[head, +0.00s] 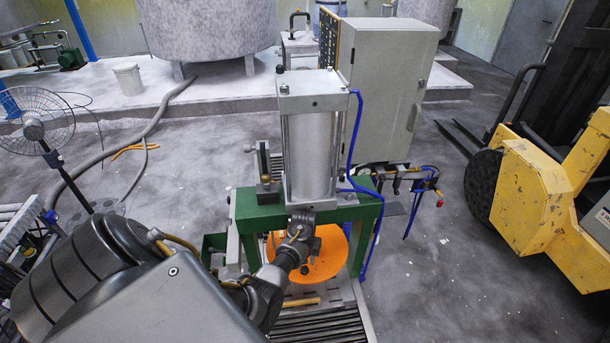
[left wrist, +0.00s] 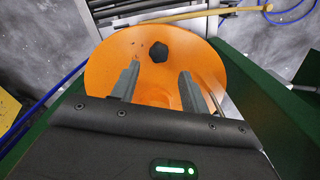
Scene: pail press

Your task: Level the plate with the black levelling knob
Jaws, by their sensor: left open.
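The round orange plate (head: 328,262) is under the green press frame, partly hidden by my left arm in the head view. It also fills the middle of the left wrist view (left wrist: 105,72). The black levelling knob (left wrist: 158,51) stands on the plate near its rim, and shows as a small dark spot in the head view (head: 304,270). My left gripper (left wrist: 159,72) is open over the plate, its two fingers apart with nothing between them. The knob appears just beyond the fingertips. I cannot tell how far the plate tilts. My right gripper is out of view.
The green press frame (head: 262,207) with its silver cylinder (head: 310,150) stands close around my left arm. Blue hoses hang at the right. A yellow forklift (head: 540,185) stands further right.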

